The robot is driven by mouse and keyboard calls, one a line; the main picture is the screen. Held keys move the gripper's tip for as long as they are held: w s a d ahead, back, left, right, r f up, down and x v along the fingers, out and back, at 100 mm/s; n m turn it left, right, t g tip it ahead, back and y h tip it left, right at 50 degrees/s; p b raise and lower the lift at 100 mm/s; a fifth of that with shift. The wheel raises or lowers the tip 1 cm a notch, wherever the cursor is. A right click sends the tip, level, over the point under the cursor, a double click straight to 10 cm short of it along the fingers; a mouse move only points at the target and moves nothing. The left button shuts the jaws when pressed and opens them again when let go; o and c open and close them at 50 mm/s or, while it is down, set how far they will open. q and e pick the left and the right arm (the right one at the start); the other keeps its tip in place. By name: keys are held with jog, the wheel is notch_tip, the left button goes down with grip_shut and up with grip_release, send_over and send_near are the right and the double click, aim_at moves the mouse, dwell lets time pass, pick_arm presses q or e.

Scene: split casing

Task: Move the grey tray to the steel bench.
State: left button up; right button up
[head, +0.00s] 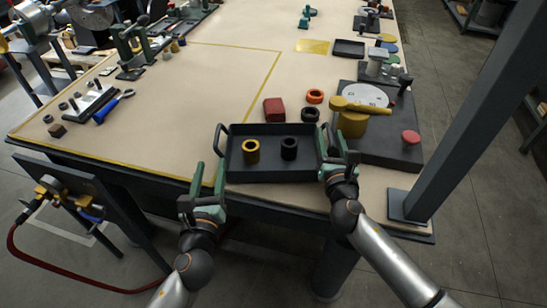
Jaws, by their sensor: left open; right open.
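The dark grey tray (270,174) sits on the beige worktable near its front edge, with a looped handle at each side. A yellow hollow cylinder (251,152) and a black one (289,149) stand in it. My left gripper (209,178) is open and empty, off the tray's front left corner and nearer to me than the left handle. My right gripper (338,150) is open at the tray's right side, by the right handle, which it partly hides; I cannot tell whether they touch. I cannot pick out a steel bench for certain.
On the worktable (190,95), a red block (274,110) and an orange ring (315,96) lie behind the tray. A dark plate with a yellow mallet (360,107) is to the right. A grey post (455,125) rises at the right edge. The table's middle left is clear.

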jog(key=shift+s, duration=0.2)
pick_arm(q)
jog(key=shift+s, duration=0.8)
pick_arm(e)
jog(key=s, duration=1.1)
jog(key=shift+s+d, duration=0.2)
jog(key=shift+s, duration=0.1)
